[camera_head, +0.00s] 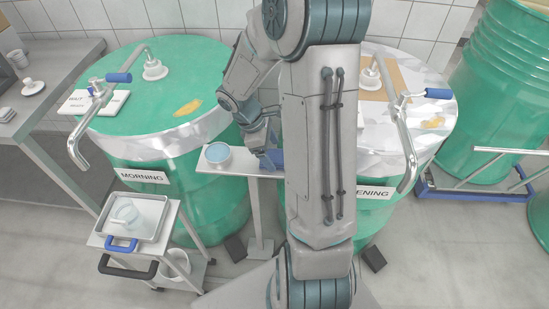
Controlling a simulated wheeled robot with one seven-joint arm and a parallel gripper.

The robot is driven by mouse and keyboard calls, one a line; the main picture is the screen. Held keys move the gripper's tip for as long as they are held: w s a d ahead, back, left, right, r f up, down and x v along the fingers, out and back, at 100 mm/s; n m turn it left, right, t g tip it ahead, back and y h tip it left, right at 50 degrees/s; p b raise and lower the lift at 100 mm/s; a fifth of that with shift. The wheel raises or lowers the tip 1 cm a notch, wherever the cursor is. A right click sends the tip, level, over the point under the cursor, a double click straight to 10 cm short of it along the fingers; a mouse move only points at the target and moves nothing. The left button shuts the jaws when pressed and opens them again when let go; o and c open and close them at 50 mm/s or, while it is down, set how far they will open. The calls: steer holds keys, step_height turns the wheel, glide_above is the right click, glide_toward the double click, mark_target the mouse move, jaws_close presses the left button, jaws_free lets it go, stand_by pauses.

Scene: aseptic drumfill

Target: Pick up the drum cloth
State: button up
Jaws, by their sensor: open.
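A blue patch that looks like the drum cloth (277,158) lies at the right end of the small stand's shelf (238,165), between the two drums. My gripper (265,152) points down just over it, with its jaws open. My arm hides part of the cloth and the right end of the shelf. I cannot tell whether the fingers touch the cloth.
Green drums stand left (225,208) and right (425,162), with bent metal pipes. A trolley (190,215) with a tray is at lower left.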

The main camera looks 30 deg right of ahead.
mark_target(272, 155)
steer(key=shift+s+d+f, duration=0.15)
steer(key=shift+d+f, duration=0.05)
steer(key=shift+f, duration=0.4)
steer(key=c, duration=1.1)
steer(key=shift+r, duration=0.1)
step_height(272, 155, up, 10)
steer(key=shift+f+p, duration=0.1)
steer(key=shift+p, duration=0.45)
